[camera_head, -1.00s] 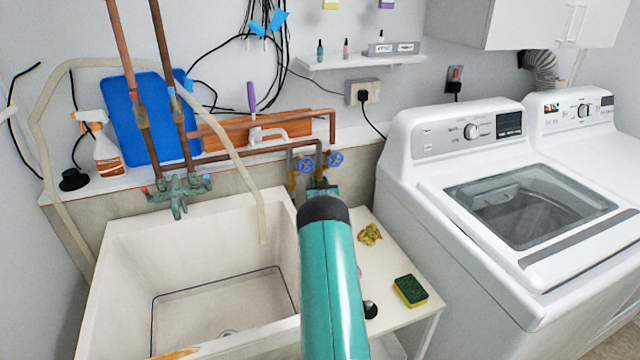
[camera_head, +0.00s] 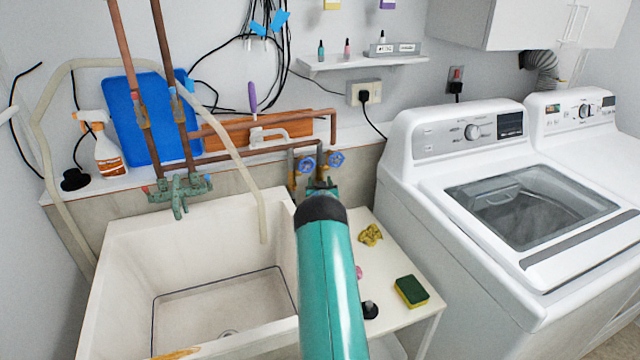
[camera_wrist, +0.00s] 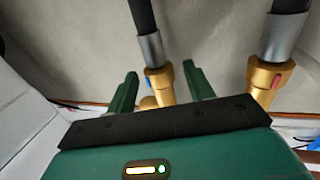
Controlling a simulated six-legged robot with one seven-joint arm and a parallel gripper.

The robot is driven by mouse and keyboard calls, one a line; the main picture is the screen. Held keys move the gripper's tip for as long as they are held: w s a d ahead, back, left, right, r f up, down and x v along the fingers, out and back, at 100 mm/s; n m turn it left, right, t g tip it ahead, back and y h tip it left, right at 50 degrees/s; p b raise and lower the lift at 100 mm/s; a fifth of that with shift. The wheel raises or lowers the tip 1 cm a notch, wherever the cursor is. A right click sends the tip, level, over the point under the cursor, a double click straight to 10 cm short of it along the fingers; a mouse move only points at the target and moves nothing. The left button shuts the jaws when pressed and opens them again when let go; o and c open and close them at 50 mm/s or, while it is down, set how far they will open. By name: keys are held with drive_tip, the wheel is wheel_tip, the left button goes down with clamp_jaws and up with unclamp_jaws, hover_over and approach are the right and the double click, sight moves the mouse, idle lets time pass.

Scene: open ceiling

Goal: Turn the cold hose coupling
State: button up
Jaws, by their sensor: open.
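In the wrist view, a brass hose coupling (camera_wrist: 160,84) with a grey metal sleeve and black hose stands between the two green fingers of my gripper (camera_wrist: 160,72). The fingers are open, one on each side of it; I cannot tell whether either touches it. A faint blue mark shows on its left side, suggesting the cold one. A second brass coupling (camera_wrist: 264,80) with a red mark stands to the right, outside the fingers.
A white utility sink (camera_head: 120,290) is left of my arm. A washing machine (camera_head: 450,200) stands beyond. Copper pipes (camera_head: 270,140) run along the wall.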

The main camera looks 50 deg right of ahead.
drive_tip(key=v, duration=0.7)
drive_tip(key=shift+s+a, duration=0.15)
drive_tip(key=shift+a, duration=0.05)
